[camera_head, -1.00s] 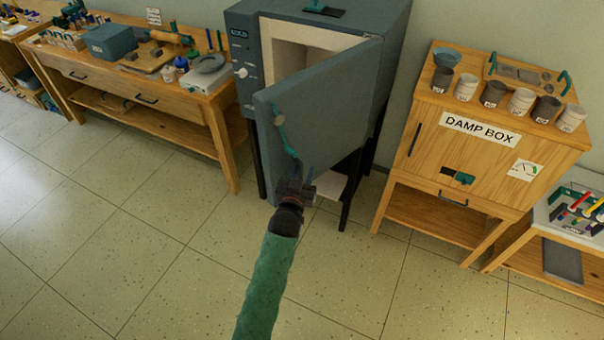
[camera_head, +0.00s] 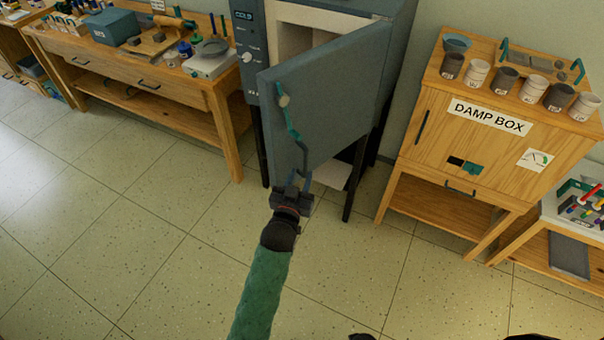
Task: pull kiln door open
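The grey kiln (camera_head: 362,8) stands at the back middle with its door (camera_head: 335,90) ajar. The door is hinged at the right and swung out toward me, and the pale chamber (camera_head: 296,40) shows through the gap. A teal handle (camera_head: 292,125) runs down the door's outer face near its free left edge. My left gripper (camera_head: 298,180) is just below the handle's lower end, its two fingers apart with nothing visible between them. Whether a fingertip touches the handle is hard to tell. My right gripper is not seen.
A wooden workbench (camera_head: 150,75) with tools stands left of the kiln. The wooden damp box (camera_head: 440,125), topped with several cups, stands to the right. A low table (camera_head: 525,235) is at the far right. The tiled floor (camera_head: 150,240) in front is clear.

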